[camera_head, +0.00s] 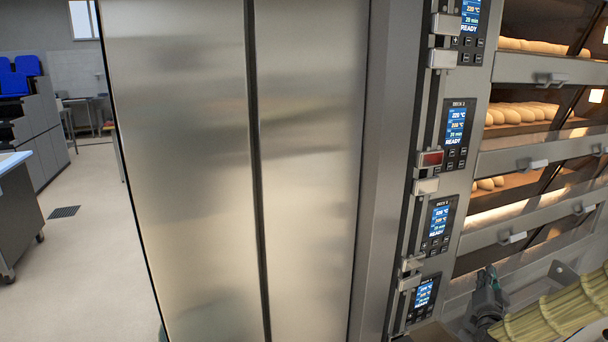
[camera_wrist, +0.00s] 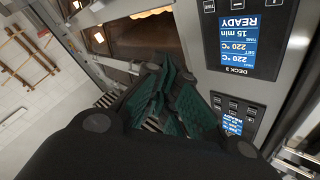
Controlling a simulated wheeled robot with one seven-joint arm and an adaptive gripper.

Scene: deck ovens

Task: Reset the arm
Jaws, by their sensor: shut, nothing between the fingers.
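My gripper (camera_head: 488,298) shows at the lower right of the head view, dark with green finger pads, in front of the lower deck of the oven. In the wrist view the fingers (camera_wrist: 168,92) are close together and shut, with nothing held. They lie in front of the oven front, beside the control panel marked Deck 3 (camera_wrist: 250,38). Most of my arm is out of the head view.
The deck oven (camera_head: 545,150) stands at the right, with loaves (camera_head: 520,113) behind its doors. A steel cabinet (camera_head: 190,170) fills the middle. Open floor (camera_head: 95,240) shows at the left.

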